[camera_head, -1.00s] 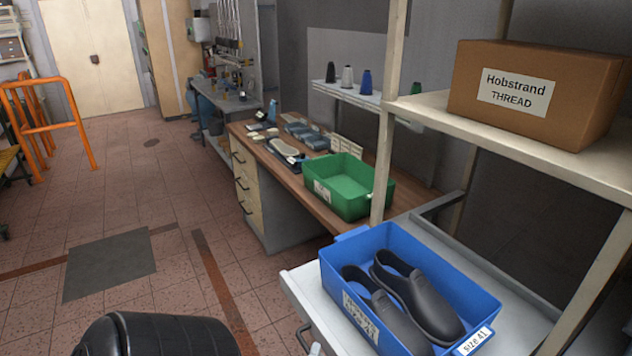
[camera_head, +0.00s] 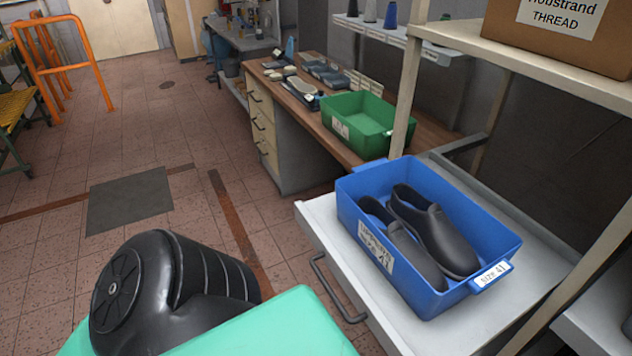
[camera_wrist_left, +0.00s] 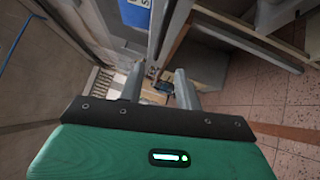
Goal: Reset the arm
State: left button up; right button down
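My left gripper (camera_wrist_left: 159,82) shows in the left wrist view with its two grey fingers apart and nothing seen between them. It is not visible in the head view, where a black and teal part of my own body fills the lower left. My right gripper is in neither view. In the head view a blue bin (camera_head: 358,212) labelled size 41 stands on a light grey pull-out shelf (camera_head: 318,222). Two dark shoe-shaped pieces (camera_head: 436,235) lie side by side in the bin. Part of a blue bin with a white label also shows at the top of the left wrist view (camera_wrist_left: 134,14).
A green bin (camera_head: 345,108) stands on a wooden workbench (camera_head: 312,70) behind the blue one. A cardboard thread box (camera_head: 565,30) sits on the upper rack shelf. An orange rail (camera_head: 70,72) stands at far left.

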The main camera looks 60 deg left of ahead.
pick_arm(q)
jog(key=shift+s+d, duration=0.15)
dwell(0.5)
jog(key=w+d+f+m+g+h, duration=0.1)
jog(key=d+f+m+h, duration=0.4)
jog(key=f, duration=0.6)
jog(key=d+f+m+g+h, duration=0.1)
jog(key=d+f+m+h, duration=0.25)
jog(key=f+m, duration=0.6)
jog(key=w+d+f+m+g+h, duration=0.1)
jog(key=d+f+m+h, duration=0.35)
jog(key=f, duration=0.85)
jog(key=s+a+f+m+g+h, duration=0.15)
jog(key=s+f+m+g, duration=0.45)
jog(key=f, duration=0.8)
jog(key=s+a+f+m+g+y, duration=0.1)
jog(key=s+a+f+m+g, duration=0.3)
jog(key=s+a+f, duration=0.3)
jog(key=s+a+m, duration=0.1)
jog(key=s, duration=0.2)
jog(key=shift+a+f+g+y, duration=0.25)
jog(key=shift+f+g+y, duration=0.1)
jog(key=shift+f+g, duration=0.05)
jog(key=shift+s, duration=0.1)
